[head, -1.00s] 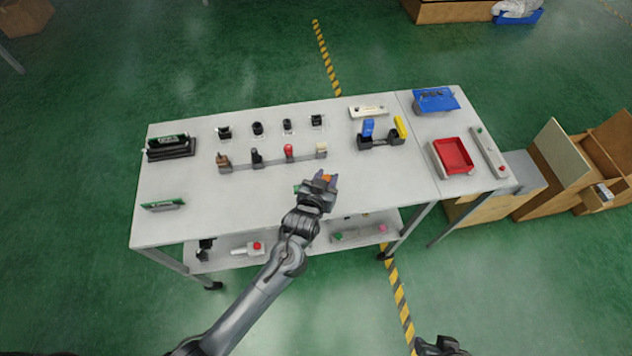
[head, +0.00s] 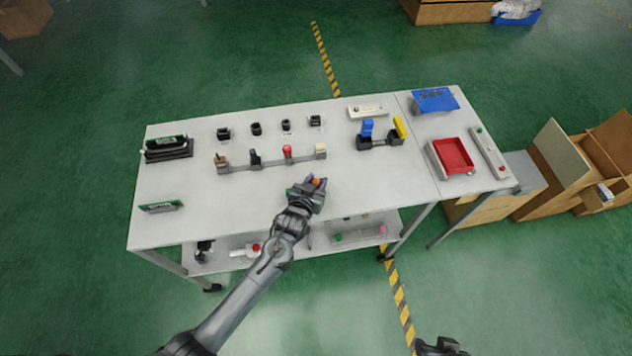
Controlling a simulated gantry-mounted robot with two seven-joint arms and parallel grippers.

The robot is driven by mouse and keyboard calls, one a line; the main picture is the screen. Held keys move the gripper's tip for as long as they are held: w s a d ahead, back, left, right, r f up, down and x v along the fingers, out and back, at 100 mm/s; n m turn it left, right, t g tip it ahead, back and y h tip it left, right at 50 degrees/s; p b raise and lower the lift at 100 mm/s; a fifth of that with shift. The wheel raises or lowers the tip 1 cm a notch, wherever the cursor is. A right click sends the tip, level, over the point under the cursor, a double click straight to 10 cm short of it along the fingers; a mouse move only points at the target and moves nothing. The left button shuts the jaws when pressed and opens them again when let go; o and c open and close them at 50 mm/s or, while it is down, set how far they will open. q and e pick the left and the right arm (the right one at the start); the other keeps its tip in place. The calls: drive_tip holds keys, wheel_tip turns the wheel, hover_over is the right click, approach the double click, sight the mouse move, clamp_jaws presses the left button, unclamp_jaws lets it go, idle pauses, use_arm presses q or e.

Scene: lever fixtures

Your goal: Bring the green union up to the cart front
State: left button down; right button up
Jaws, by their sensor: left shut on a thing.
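My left gripper (head: 314,186) is over the front middle of the white cart top, in the head view. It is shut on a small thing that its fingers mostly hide. A bit of green (head: 290,191), which looks like the green union, shows at the left side of the gripper, and a spot of orange shows between the fingers. I cannot tell whether the held thing touches the cart top. Part of my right gripper (head: 440,347) shows at the bottom edge of the view, cut off, so its jaws cannot be judged.
Behind the gripper stands a grey lever rail (head: 270,160), with several black fixtures behind it. A green board (head: 161,207) stands at front left. A blue and yellow lever fixture (head: 380,141) and a red tray (head: 453,156) are to the right. The front left middle of the cart is clear.

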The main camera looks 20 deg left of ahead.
use_arm(q)
drive_tip(key=shift+f, duration=0.1)
drive_tip(key=c, duration=0.7)
unclamp_jaws()
drive_tip(key=shift+c, duration=0.2)
drive_tip(key=shift+r, duration=0.2)
drive_tip(key=s+a+r+g, duration=0.1)
drive_tip(key=s+r+g, duration=0.1)
drive_tip(key=s, duration=0.8)
drive_tip(key=s+a+r+m+g+p, duration=0.1)
drive_tip(key=s+g, duration=0.3)
drive_tip(key=s, duration=0.7)
drive_tip(key=s+a+r+m+g, duration=0.1)
drive_tip(key=s+r+g, duration=0.3)
drive_tip(key=s, duration=0.7)
drive_tip(key=shift+s+a, duration=0.2)
drive_tip(key=shift+a, duration=0.45)
